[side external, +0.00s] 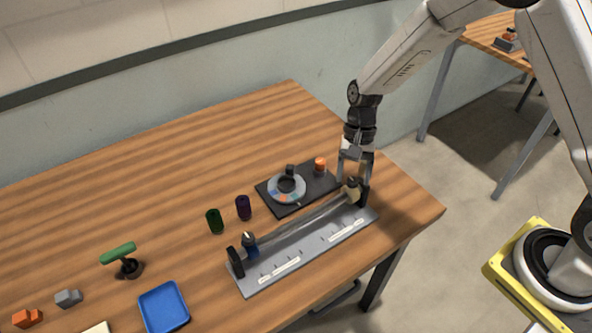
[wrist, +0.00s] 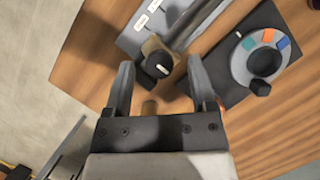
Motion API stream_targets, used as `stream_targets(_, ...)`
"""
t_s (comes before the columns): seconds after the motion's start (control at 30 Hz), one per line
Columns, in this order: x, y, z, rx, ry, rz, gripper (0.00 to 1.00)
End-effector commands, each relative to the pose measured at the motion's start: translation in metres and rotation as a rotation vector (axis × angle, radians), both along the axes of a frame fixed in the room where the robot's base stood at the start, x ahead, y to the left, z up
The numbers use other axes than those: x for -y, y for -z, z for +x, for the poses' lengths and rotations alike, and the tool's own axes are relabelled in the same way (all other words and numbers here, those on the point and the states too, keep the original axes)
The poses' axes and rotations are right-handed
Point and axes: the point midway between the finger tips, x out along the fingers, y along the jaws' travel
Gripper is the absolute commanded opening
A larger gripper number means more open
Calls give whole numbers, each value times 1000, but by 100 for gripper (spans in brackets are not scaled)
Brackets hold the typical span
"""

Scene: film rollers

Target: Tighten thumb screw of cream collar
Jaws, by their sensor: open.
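The cream collar (side external: 352,191) sits on the rod at the right end of the grey rail base (side external: 300,262). In the wrist view, the collar (wrist: 150,46) is partly hidden by its dark thumb screw (wrist: 158,66), which has a white mark on top. My gripper (side external: 355,174) is above the collar, pointing down. In the wrist view, my gripper (wrist: 160,68) is open, with one finger on each side of the screw and a visible gap on both sides. I cannot tell how high the fingertips are relative to the screw.
A dark plate (side external: 273,199) with a coloured dial (side external: 286,188) and an orange knob (side external: 320,163) stands just behind the rail. A blue collar (side external: 250,243) is at the rail's left end. Green (side external: 215,222) and purple (side external: 243,208) cylinders and a blue tray (side external: 164,306) are farther left.

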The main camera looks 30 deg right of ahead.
Motion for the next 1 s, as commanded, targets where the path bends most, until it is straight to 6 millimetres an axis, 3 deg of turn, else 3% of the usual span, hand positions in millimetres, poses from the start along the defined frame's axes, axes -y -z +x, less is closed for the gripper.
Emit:
stream_targets(0.27, 2, -7, 3, 1, 0, 1, 73)
stream_targets(0.7, 16, -56, 18, 3, 1, 0, 73)
stream_targets(1.0, 20, -72, 22, 1, 0, 0, 73)
